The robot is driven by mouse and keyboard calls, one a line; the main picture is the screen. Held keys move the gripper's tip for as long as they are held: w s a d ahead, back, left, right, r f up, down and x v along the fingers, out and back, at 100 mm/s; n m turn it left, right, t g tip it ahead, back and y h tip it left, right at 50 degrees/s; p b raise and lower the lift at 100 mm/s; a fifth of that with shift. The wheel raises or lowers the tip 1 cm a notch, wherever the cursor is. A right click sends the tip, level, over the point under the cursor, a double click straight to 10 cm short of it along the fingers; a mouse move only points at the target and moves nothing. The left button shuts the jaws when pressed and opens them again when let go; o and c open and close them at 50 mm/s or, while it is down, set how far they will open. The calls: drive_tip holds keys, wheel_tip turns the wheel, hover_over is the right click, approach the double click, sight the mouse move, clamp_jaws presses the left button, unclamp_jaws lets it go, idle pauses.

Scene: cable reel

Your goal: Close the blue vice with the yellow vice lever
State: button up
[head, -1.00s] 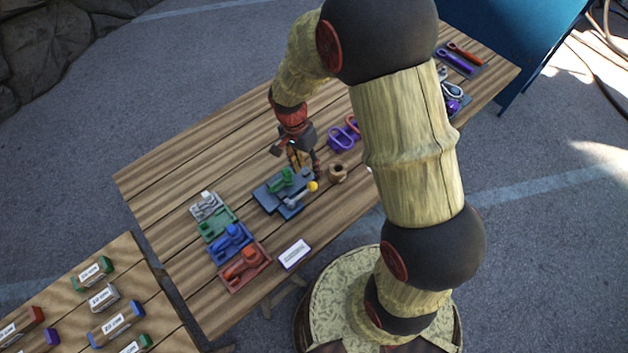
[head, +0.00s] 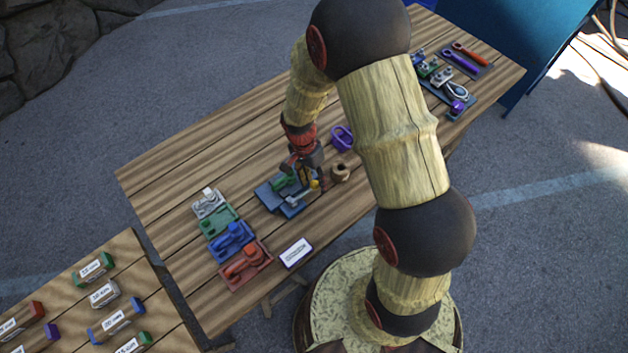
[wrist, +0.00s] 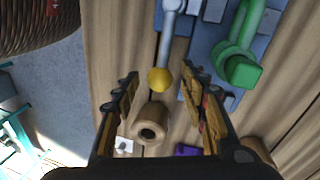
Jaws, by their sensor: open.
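The blue vice (head: 268,198) stands on the wooden table with a green part (head: 280,184) on it. Its lever has a yellow knob, which my arm partly hides in the head view. In the wrist view the yellow knob (wrist: 160,80) on its grey lever (wrist: 170,35) lies ahead of my fingertips, about midway between them. The green part (wrist: 240,65) shows to the right on the blue vice (wrist: 208,40). My gripper (wrist: 158,85) is open and holds nothing. In the head view my gripper (head: 308,182) is down over the right side of the vice.
A brown hollow cylinder (head: 340,173) stands right of the vice. Grey, green, blue and red trays (head: 262,270) with parts lie to the left, near a white label (head: 295,252). A purple ring (head: 341,138) lies behind. Tools lie at the far right end.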

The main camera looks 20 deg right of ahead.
drive_tip(key=shift+c, duration=1.1)
clamp_jaws()
